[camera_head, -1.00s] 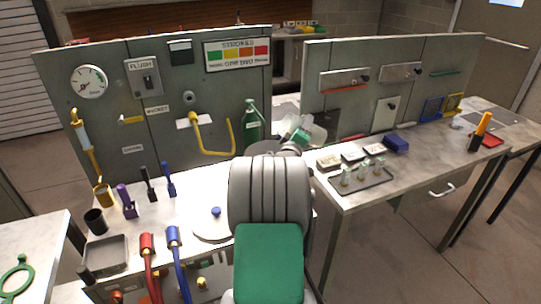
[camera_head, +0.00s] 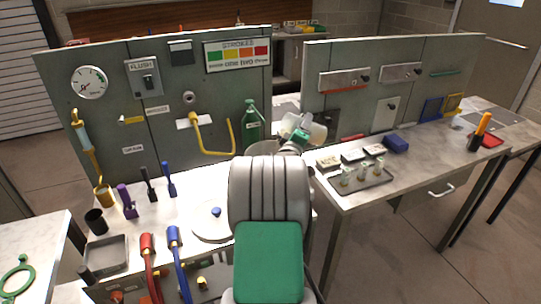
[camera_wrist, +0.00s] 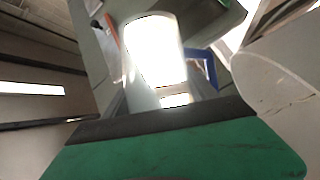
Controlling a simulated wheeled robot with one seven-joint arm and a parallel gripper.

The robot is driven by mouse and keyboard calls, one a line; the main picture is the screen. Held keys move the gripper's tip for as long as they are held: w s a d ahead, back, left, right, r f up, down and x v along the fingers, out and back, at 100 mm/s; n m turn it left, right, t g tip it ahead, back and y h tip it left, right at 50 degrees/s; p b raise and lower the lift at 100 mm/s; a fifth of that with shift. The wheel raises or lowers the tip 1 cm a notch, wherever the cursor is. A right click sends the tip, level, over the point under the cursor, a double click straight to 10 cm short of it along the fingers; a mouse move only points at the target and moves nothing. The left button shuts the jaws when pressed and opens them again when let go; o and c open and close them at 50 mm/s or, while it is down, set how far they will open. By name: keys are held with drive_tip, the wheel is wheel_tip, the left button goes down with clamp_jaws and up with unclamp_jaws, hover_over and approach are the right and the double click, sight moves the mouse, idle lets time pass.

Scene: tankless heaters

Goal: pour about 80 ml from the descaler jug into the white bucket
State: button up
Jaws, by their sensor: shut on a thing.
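My gripper (camera_head: 301,137) is shut on a pale, translucent vessel (camera_head: 318,131), which I take to be the descaler jug. It is held in the air, seemingly tilted, in front of the gap between the two grey panels. In the wrist view the jug (camera_wrist: 155,50) is very bright, just beyond my green and dark gripper. Its markings, liquid level and any stream cannot be made out. I cannot identify the white bucket for sure; my arm hides the bench beneath the jug.
A green bottle (camera_head: 252,125) stands left of the jug, close to it. A yellow pipe (camera_head: 197,135) sticks out from the left panel. On the right bench, a tray with small vials (camera_head: 362,180) and a blue block (camera_head: 396,144) stand nearby.

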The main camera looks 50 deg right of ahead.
drive_tip(key=shift+r+n, duration=0.35)
drive_tip(key=shift+n, duration=0.05)
idle(1.2)
drive_tip(key=shift+f+m+b, duration=0.6)
drive_tip(key=shift+f+m, duration=0.1)
drive_tip(key=shift+f, duration=0.1)
drive_tip(key=r+m+y+p, duration=0.1)
drive_tip(key=m, duration=0.1)
drive_tip(key=shift+r+m+p, duration=0.3)
drive_tip(key=shift+r, duration=0.1)
drive_tip(key=shift+f+m+y, duration=0.2)
drive_tip(key=shift+m+y, duration=0.2)
drive_tip(key=shift+s+r, duration=0.1)
drive_tip(key=shift+r, duration=0.05)
drive_tip(key=shift+d+m+y, duration=0.1)
drive_tip(key=shift+m+y, duration=0.2)
drive_tip(key=shift+m, duration=0.2)
